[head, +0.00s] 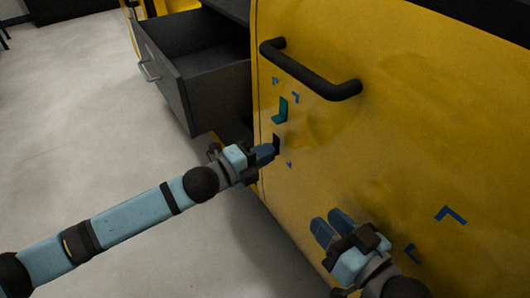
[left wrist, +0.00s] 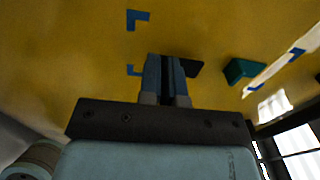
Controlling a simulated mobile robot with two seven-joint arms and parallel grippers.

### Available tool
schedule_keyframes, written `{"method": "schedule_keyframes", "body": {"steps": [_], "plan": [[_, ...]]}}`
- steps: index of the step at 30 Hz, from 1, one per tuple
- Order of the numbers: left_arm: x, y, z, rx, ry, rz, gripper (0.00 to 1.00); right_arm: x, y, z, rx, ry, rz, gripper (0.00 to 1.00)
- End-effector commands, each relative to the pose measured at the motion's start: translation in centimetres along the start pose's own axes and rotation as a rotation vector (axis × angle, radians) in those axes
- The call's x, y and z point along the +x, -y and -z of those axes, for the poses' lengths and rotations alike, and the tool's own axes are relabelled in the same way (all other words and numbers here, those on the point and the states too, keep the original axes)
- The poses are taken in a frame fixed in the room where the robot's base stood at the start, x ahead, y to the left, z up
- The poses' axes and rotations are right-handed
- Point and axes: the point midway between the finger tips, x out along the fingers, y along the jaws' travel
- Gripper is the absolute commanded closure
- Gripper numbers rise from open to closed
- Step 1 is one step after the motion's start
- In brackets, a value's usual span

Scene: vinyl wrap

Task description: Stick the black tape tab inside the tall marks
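The black tape tab (head: 276,144) is a small dark piece at the yellow panel, at the tips of my left gripper (head: 268,152). In the left wrist view, the tab (left wrist: 194,68) sticks out right of the gripper's close-set fingers (left wrist: 165,75), with a dark strip between them. I cannot tell whether it touches the panel. Blue corner marks (head: 295,98) form a tall outline around the tab and a teal tab (head: 281,110) above it. Lower corner marks (left wrist: 137,20) show in the wrist view. My right gripper (head: 329,228) is open and empty before the panel.
A black bar handle (head: 310,75) juts from the yellow panel (head: 430,120) above the marks. More blue marks (head: 450,214) lie at the lower right. An open grey drawer (head: 200,75) stands behind my left arm. The floor at left is clear.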

Motion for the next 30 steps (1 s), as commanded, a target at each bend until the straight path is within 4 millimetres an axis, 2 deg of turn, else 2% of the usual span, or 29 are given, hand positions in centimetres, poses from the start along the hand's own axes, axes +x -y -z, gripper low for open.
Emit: {"method": "schedule_keyframes", "body": {"steps": [30], "plan": [[1.4, 0.0, 0.0, 0.001, 0.0, 0.0, 1.0, 0.0, 0.1, 0.6, 0.001, -0.003, 0.001, 0.66]]}}
